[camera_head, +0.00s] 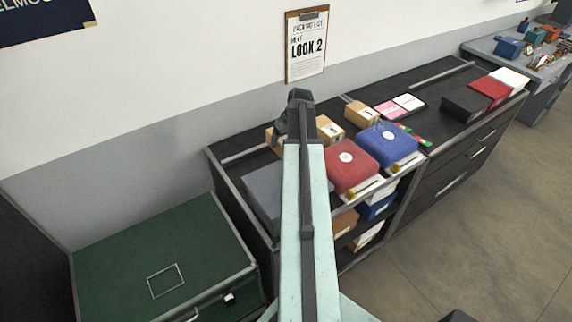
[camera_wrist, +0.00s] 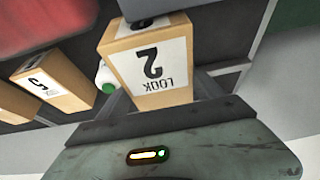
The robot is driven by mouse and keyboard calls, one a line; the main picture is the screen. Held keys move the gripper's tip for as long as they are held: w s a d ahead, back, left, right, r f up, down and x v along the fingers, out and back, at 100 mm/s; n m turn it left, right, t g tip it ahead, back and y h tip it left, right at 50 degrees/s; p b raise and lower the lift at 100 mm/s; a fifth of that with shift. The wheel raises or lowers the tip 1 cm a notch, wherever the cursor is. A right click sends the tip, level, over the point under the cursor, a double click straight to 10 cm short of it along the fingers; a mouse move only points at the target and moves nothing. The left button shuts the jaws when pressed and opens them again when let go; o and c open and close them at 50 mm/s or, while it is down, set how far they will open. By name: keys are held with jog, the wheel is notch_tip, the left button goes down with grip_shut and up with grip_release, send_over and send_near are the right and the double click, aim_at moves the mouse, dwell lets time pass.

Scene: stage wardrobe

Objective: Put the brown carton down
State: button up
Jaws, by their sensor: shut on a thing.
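The brown carton (camera_wrist: 175,92), with a white label reading "LOOK 2", is between the jaws of my gripper (camera_wrist: 163,96) in the wrist view. My gripper is shut on it. In the head view my arm hides most of the gripper and carton; a brown carton edge (camera_head: 271,137) shows just left of the arm, over the black counter (camera_head: 245,155). I cannot tell whether the held carton touches the counter.
Two other brown cartons (camera_head: 330,130) (camera_head: 362,114) stand right of my arm. A red box (camera_head: 350,178), a blue box (camera_head: 387,150) and a grey box (camera_head: 263,192) are at the counter's front. A green case (camera_head: 165,265) stands at left.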

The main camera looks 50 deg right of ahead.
notch_tip(320, 180, down, 8)
jog(key=b, duration=0.6)
jog(key=shift+r, duration=0.25)
jog(key=shift+f, duration=0.15)
jog(key=o, duration=1.9)
jog(key=p+v, duration=1.2)
jog(key=shift+s+r, duration=0.15)
jog(key=shift+r, duration=0.15)
jog(key=shift+f, duration=0.15)
